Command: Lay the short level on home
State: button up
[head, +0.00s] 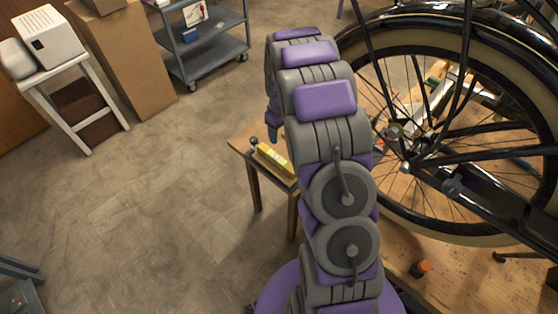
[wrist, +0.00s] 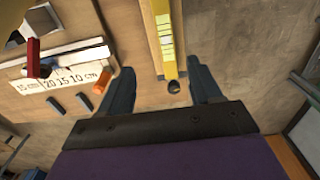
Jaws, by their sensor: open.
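A yellow level (wrist: 166,40) with pale markings lies along a wooden strip (wrist: 150,40) in the wrist view, its near end between my fingers. My gripper (wrist: 163,76) is open, one finger on each side of that end, with visible gaps. I cannot tell its height above the level. In the head view a yellow bar (head: 273,158) lies on a small wooden table left of my arm; I cannot tell if it is the same piece. My arm hides part of that table. No place marked as home can be made out.
A white scale (wrist: 70,75) with centimetre numbers, an orange piece (wrist: 102,82) and small dark blocks (wrist: 82,101) lie left of my gripper. A spoked wheel (head: 440,120) stands over the workbench (head: 440,280) on the right. Open floor (head: 150,220) spreads at left.

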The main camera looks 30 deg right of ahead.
jog(key=b, duration=0.2)
send_over(276, 157)
jog(key=a, duration=0.2)
notch_tip(276, 157, down, 8)
jog(key=d+f, duration=0.3)
jog(key=shift+s+f, duration=0.1)
jog(key=shift+s, duration=0.15)
jog(key=f, duration=0.1)
jog(key=f+b, duration=0.1)
jog(key=f, duration=0.1)
jog(key=shift+w+a+f, duration=0.2)
jog(key=shift+w+a, duration=0.05)
jog(key=shift+a, duration=0.15)
jog(key=shift+a+f, duration=0.2)
jog(key=shift+a, duration=0.25)
jog(key=shift+d, duration=0.55)
jog(key=shift+c, duration=1.1)
jog(key=shift+d+f, duration=0.1)
jog(key=shift+d, duration=0.2)
jog(key=c, duration=0.3)
jog(key=shift+a, duration=0.6)
grip_shut()
